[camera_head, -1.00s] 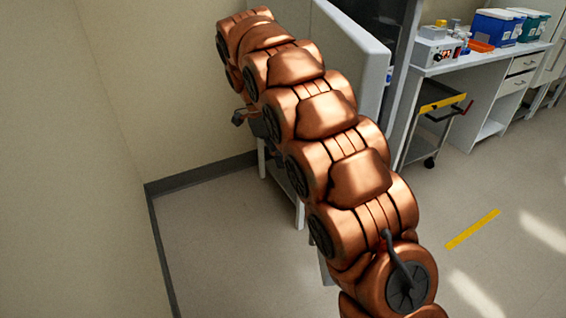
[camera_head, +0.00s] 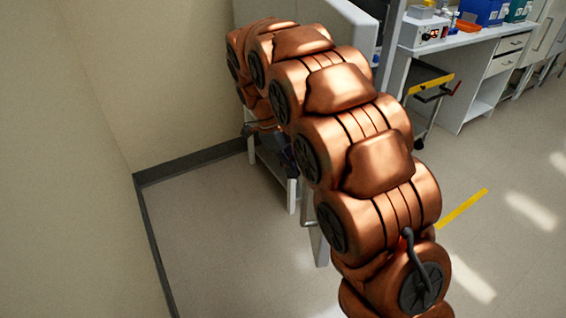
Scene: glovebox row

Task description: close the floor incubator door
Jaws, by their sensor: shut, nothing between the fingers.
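A narrow pale upright panel (camera_head: 321,245) shows low behind my arm, with a bar handle (camera_head: 307,223) at its left edge. It looks like the edge of the floor incubator door, standing out from the furniture. The incubator's body and the door's hinge side are hidden behind my arm, so the door's angle cannot be told. My copper arm reaches up and back, then bends down at its far end. My dark gripper (camera_head: 284,153) hangs there beside the pale legs, partly hidden, shut and empty. It appears apart from the handle.
A large pale grey cabinet (camera_head: 352,32) on a legged stand (camera_head: 292,196) is behind my arm. A wall closes off the left. A cart with a yellow edge (camera_head: 430,86) and a white bench (camera_head: 455,50) stand at right. Floor is clear at left and right front.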

